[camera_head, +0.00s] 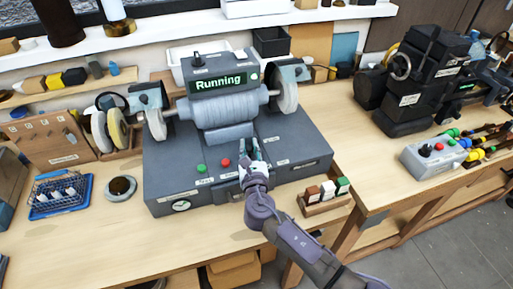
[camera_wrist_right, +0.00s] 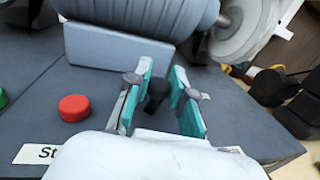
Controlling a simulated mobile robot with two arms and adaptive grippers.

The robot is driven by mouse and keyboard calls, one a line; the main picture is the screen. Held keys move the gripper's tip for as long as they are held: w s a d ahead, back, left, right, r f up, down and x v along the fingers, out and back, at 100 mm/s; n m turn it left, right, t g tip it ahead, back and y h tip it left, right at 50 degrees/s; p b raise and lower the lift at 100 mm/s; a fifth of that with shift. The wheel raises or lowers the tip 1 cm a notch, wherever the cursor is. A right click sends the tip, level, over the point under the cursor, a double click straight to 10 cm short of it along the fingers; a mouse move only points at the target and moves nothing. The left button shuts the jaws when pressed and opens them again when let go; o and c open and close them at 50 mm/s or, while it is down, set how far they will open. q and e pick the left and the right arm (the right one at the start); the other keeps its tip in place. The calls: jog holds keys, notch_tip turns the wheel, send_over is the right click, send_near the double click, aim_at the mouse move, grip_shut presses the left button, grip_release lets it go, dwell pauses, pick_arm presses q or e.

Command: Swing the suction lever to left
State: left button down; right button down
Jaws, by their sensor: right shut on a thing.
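The grey bench grinder (camera_head: 160,178) stands on the wooden bench, with a lit display (camera_head: 218,82) that reads "Running". My right gripper (camera_head: 251,150) is over the front right of the grinder's base. In the right wrist view, my right gripper (camera_wrist_right: 158,98) has its teal-padded fingers on either side of a small black lever knob (camera_wrist_right: 154,93), which I take to be the suction lever. It is shut on that knob. The lever's lower part and its label are hidden by the gripper. My left gripper is not in view.
A green button (camera_head: 201,168) and a red button (camera_head: 226,163) sit left of my right gripper; the red button (camera_wrist_right: 74,108) is also close in the wrist view. A grinding wheel (camera_head: 285,93) is above right. A small block holder (camera_head: 325,198) stands at front right.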

jog(key=shift+a+m+h, duration=0.1)
jog(key=shift+m+h, duration=0.2)
jog(key=shift+h, duration=0.2)
jog(key=c, duration=1)
grip_release()
jog(key=shift+w, duration=0.1)
jog(key=shift+c, duration=0.2)
jog(key=s, duration=1.2)
